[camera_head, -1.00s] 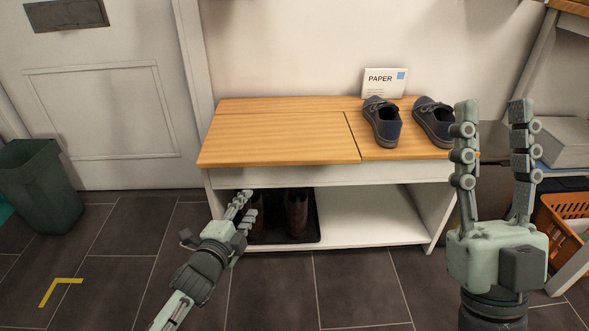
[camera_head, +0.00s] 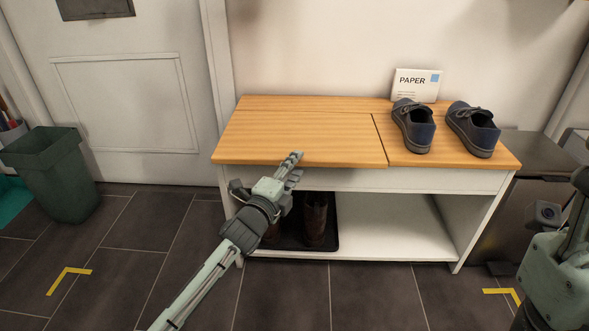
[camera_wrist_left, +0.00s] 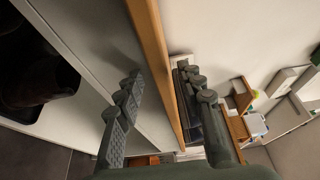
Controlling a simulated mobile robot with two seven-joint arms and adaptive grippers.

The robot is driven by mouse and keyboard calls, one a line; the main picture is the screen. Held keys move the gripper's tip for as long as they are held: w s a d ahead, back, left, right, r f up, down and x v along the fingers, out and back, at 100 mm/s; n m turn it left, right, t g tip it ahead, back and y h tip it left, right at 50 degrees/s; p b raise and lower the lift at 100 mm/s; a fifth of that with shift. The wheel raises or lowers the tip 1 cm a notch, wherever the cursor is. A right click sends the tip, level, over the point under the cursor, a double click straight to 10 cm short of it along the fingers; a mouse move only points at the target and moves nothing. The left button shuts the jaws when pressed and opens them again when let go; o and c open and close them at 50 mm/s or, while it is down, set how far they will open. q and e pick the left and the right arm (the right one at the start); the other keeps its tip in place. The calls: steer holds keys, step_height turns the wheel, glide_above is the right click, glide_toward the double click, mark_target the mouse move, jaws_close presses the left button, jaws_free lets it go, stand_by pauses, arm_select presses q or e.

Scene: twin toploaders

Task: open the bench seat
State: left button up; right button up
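The bench (camera_head: 375,180) has a wooden top split by a seam into a wide left seat panel (camera_head: 300,135) and a narrower right panel (camera_head: 400,152). The left panel lies flat and shut. My left gripper (camera_head: 292,160) is at its front edge. In the left wrist view the gripper (camera_wrist_left: 159,72) is open, with the wooden edge (camera_wrist_left: 158,60) running between its fingers. Whether the fingers touch the wood is unclear. My right gripper (camera_head: 560,265) is partly cut off at the right edge, with its fingertips out of view.
Two blue shoes (camera_head: 414,130) (camera_head: 473,132) and a PAPER card (camera_head: 415,85) stand on the right panel. Boots (camera_head: 316,220) sit on a dark tray on the lower shelf. A green bin (camera_head: 58,175) stands at the left by the door. Floor before the bench is clear.

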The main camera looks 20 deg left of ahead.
arm_select(q)
steer(key=shift+c, duration=0.3)
jaws_close()
steer(key=shift+r+p, duration=0.15)
steer(key=shift+p, duration=0.15)
